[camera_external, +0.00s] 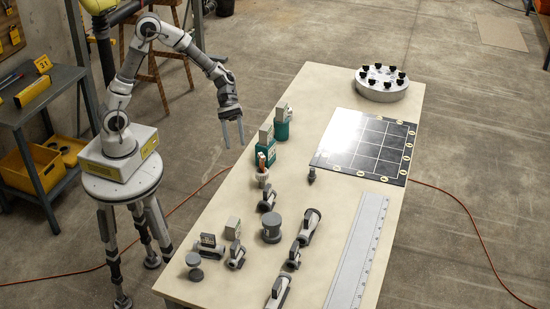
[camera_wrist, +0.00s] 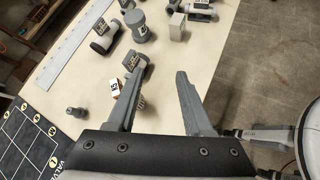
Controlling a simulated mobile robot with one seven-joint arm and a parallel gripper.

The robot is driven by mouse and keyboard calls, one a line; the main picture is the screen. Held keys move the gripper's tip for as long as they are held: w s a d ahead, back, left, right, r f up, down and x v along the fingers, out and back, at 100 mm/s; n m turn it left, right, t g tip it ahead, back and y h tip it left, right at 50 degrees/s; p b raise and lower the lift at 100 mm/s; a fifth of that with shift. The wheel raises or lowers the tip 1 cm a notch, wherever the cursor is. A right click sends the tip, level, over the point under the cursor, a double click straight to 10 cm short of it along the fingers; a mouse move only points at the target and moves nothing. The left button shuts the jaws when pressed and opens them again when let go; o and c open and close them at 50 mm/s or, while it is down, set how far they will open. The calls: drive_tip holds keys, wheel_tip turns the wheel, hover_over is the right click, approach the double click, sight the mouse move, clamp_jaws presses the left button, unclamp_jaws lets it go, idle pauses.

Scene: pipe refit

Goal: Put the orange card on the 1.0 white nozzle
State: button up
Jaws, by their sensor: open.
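My gripper (camera_external: 233,140) is open and empty, fingers pointing down, in the air off the left edge of the table. In the wrist view the two spread fingers of my gripper (camera_wrist: 161,78) have bare table between them. A small upright orange-brown piece (camera_external: 262,160) stands at the table's left edge, just above a white ribbed part (camera_external: 261,177); I cannot tell for sure that these are the orange card and the 1.0 white nozzle. In the wrist view a small white and orange-brown piece (camera_wrist: 115,87) shows left of the left finger, which hides part of that area.
Teal pots (camera_external: 282,130) with pale blocks stand along the table's left edge. Several grey pipe fittings (camera_external: 307,228) fill the near part. A long ruler (camera_external: 358,250), a black grid board (camera_external: 325,158) and a round grey holder (camera_external: 381,90) lie to the right.

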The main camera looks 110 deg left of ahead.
drive_tip(key=s+d+r+m+g+y, duration=0.35)
drive_tip(key=s+d+r+m, duration=0.25)
drive_tip(key=s+d+m, duration=0.35)
drive_tip(key=s+r+m+t+y, duration=0.3)
drive_tip(key=s+r+m+y, duration=0.2)
drive_tip(key=s+m, duration=0.6)
drive_tip(key=shift+s+r+m, duration=0.3)
drive_tip(key=shift+s+m, duration=0.05)
drive_tip(key=shift+s, duration=0.5)
drive_tip(key=shift+a, duration=0.1)
